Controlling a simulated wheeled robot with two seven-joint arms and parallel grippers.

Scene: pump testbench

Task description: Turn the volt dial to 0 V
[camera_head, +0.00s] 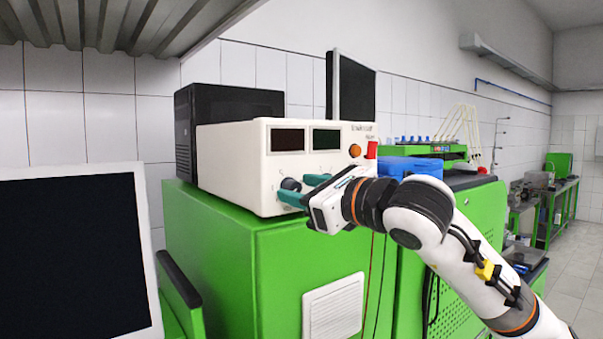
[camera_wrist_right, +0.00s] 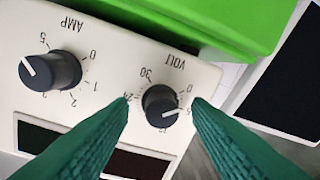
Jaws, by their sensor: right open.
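The volt dial (camera_wrist_right: 160,105) is a round black knob on the white front panel of the power supply (camera_head: 230,165). In the right wrist view its white pointer mark aims down and right, between the 0/6 side of the scale and the lower figure 12. It also shows in the head view (camera_head: 290,184), partly behind a finger. My right gripper (camera_wrist_right: 160,100) is open, with its teal fingers on either side of the knob. I cannot tell whether they touch it. In the head view the right gripper (camera_head: 302,188) is at the panel. My left gripper is not in view.
The amp dial (camera_wrist_right: 50,70) is beside the volt dial on the same panel. Two dark displays (camera_head: 287,140) sit above the dials. The supply stands on a green cabinet (camera_head: 215,240). A monitor (camera_head: 75,260) is at the front left. A blue box (camera_head: 410,166) lies to the right.

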